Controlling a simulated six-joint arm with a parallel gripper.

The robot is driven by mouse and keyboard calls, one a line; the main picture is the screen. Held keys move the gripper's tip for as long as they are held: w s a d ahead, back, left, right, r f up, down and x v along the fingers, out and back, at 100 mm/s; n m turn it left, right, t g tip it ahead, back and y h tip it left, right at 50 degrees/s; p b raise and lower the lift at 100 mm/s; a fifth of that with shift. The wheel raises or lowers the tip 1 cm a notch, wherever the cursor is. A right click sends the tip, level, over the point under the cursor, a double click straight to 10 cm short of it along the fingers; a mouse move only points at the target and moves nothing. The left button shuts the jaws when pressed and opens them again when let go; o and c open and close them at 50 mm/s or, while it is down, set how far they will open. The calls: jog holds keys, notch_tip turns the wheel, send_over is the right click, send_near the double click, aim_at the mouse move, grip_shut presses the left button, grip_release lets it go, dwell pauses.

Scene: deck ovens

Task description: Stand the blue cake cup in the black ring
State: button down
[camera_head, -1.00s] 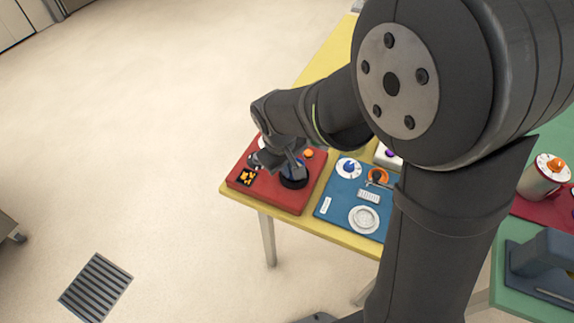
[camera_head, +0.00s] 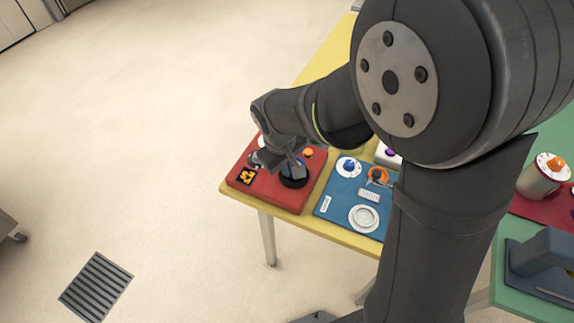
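The black ring (camera_head: 293,183) lies on the red board near its right front edge. A small patch of blue, which looks like the blue cake cup (camera_head: 299,172), shows just above the ring. It is partly hidden by my gripper (camera_head: 285,166), which is low over the board at the ring. The cup seems to be at or inside the ring; how upright it is and whether its base is seated I cannot tell. The fingers are too small and covered to show whether they are shut on the cup.
The red board (camera_head: 265,195) sits at the corner of a yellow table (camera_head: 323,232). A blue board (camera_head: 337,206) with dials stands to the right. My arm hides much of the table.

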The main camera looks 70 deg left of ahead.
jog(key=shift+f, duration=0.55)
jog(key=c, duration=1.9)
grip_release()
jog(key=shift+r, duration=0.1)
jog(key=r, duration=0.3)
jog(key=s+r, duration=0.1)
jog(key=r, duration=0.6)
jog(key=shift+s+d+r, duration=0.2)
jog(key=shift+s+r, duration=0.15)
jog(key=shift+w+a+f, duration=0.1)
jog(key=shift+w+f, duration=0.1)
jog(key=shift+f, duration=1.25)
jog(key=shift+w+a+f, duration=0.1)
jog(key=shift+w+f, duration=0.15)
jog(key=shift+f, duration=1.25)
jog(key=shift+w+f, duration=0.2)
jog(key=shift+f, duration=1.25)
jog(key=shift+r, duration=0.15)
